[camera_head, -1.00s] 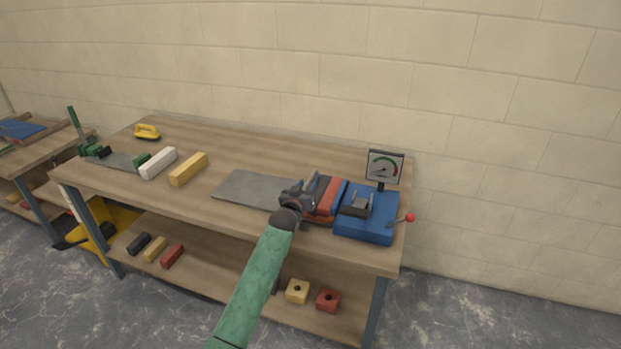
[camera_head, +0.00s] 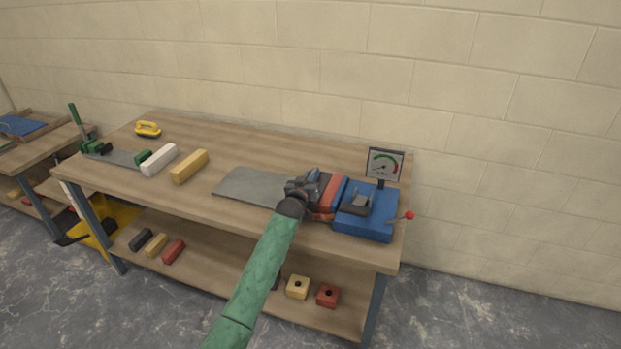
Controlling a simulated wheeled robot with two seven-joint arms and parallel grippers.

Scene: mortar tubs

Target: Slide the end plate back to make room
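A blue press or vise (camera_head: 366,222) stands at the right end of the workbench, with a grey metal bed (camera_head: 246,187) running left from it. A red-orange block (camera_head: 327,197) sits over the bed's right end, against a blue upright part of the machine. My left gripper (camera_head: 318,188), on a green arm, is at the block's left side and covers part of it. Its fingers are dark and small, so I cannot tell whether they are open or shut. I cannot pick out the end plate from the dark parts around the gripper. My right gripper is out of view.
A gauge (camera_head: 385,164) and a red-knobbed lever (camera_head: 409,216) stand by the machine. A yellow bar (camera_head: 189,167) and a white bar (camera_head: 160,160) lie left of the bed. A green clamp (camera_head: 95,147) is at the far left. The bed's left part is clear.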

